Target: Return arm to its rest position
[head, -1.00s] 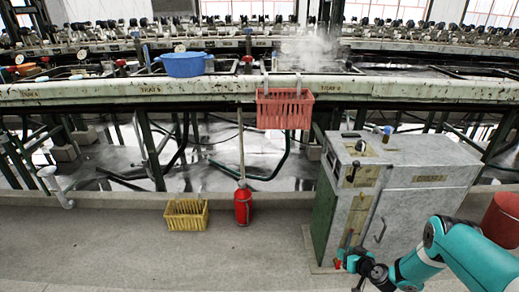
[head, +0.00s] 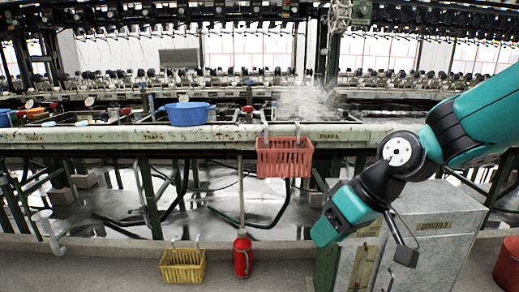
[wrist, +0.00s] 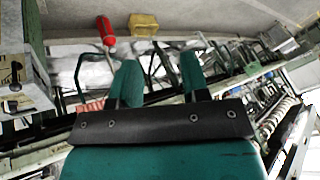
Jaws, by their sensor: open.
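My gripper (wrist: 159,78) shows in the wrist view with its two teal fingers spread apart. Nothing is between them. In the head view my teal arm comes in from the right edge and bends down at a dark joint. Its teal end hangs in front of the grey cabinet (head: 445,225), to the right of the red basket (head: 284,158). I cannot tell from the head view how far it is from the cabinet.
The bench (head: 100,138) runs across the middle, with a blue basin (head: 189,114) on it and steam at its right. The red basket hangs on its front. A yellow basket (head: 182,266) and a red bottle (head: 242,256) stand on the floor. A red bucket (head: 507,262) is at far right.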

